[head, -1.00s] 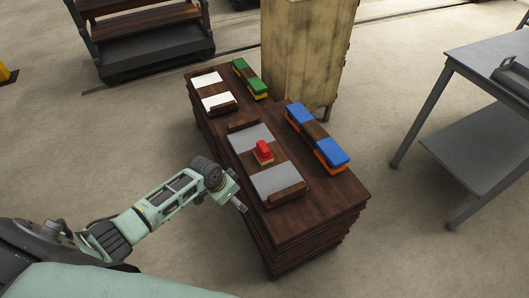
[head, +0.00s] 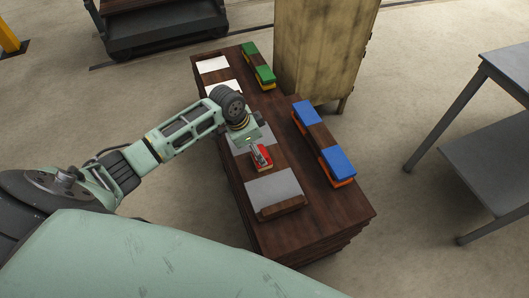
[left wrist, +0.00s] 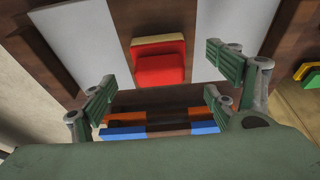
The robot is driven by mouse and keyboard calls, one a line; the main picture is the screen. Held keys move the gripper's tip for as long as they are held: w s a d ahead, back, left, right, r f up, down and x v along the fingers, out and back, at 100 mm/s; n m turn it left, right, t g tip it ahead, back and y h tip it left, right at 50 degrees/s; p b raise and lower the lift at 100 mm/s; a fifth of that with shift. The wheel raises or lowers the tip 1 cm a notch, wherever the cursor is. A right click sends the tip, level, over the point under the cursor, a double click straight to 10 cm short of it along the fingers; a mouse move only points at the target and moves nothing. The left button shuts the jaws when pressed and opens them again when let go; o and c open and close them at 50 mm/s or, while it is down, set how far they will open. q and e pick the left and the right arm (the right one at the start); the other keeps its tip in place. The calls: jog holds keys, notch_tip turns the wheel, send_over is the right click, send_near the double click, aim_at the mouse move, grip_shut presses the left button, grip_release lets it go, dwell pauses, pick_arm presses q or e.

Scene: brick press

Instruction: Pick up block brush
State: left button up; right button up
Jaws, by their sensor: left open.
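The block brush (head: 262,160) is a small red block on a tan base. It sits on the dark wooden bench (head: 311,232), between two grey plates. In the left wrist view the brush (left wrist: 160,68) lies ahead of the fingers, near the middle between them. My left gripper (head: 257,151) is open and hangs just over the brush, partly covering it in the head view. In the left wrist view its two fingers (left wrist: 160,88) stand wide apart, with nothing between them gripped. My right gripper is in neither view.
Grey plates (head: 274,187) lie beside the brush. A blue and orange block set (head: 338,163) and a green and yellow set (head: 265,75) lie along the bench's right side. White sheets (head: 213,65) lie at the far end. A worn cabinet (head: 320,55) stands behind, a grey table (head: 490,160) at right.

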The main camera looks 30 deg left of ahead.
pick_arm(q)
jog(key=x, duration=0.3)
jog(key=shift+d+f, duration=0.1)
jog(key=shift+d, duration=0.1)
jog(key=shift+x, duration=1.05)
jog(key=shift+w+f, duration=0.1)
jog(key=shift+a, duration=0.1)
jog(key=c, duration=1.2)
jog(key=shift+c, duration=0.4)
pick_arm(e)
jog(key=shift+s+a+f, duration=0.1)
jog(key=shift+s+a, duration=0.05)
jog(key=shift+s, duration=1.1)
